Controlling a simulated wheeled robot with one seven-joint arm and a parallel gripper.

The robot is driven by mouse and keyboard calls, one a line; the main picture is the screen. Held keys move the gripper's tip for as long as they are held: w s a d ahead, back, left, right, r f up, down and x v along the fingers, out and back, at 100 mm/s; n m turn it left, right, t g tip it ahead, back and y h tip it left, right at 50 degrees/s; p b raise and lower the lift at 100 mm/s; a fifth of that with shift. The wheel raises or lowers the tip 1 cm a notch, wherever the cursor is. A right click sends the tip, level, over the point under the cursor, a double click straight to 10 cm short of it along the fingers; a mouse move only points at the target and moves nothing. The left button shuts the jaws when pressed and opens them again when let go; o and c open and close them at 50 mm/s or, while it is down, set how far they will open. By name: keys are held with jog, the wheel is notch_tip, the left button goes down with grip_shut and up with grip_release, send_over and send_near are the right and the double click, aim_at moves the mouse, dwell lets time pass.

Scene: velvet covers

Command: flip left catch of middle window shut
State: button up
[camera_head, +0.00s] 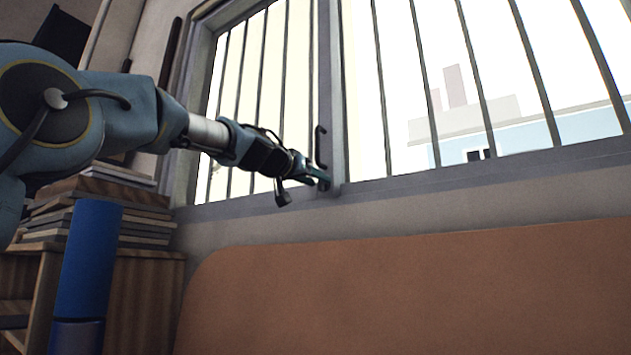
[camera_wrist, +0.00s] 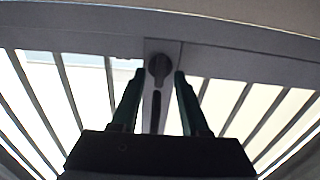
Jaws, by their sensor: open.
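The window (camera_head: 333,100) has a grey frame with an upright post between barred panes. In the wrist view, a dark catch (camera_wrist: 158,66) with a rounded head sits on this post, close to the crossing frame rail. My gripper (camera_wrist: 160,76) is open, with one finger on each side of the catch. Whether either finger touches it I cannot tell. In the head view, my gripper (camera_head: 323,182) is at the foot of the post, and it hides the catch there. A dark slot or bar (camera_wrist: 155,112) lies in line with the catch, between the fingers.
A dark curved handle (camera_head: 319,147) stands out from the post just above my gripper. Thin upright bars (camera_head: 383,100) cross the panes. A brown padded back (camera_head: 420,290) fills the space below the sill. Stacked books (camera_head: 125,195) and a blue cylinder (camera_head: 88,260) are at left.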

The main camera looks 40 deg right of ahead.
jog(key=b+v, duration=0.7)
jog(key=v, duration=0.3)
jog(key=shift+a, duration=0.35)
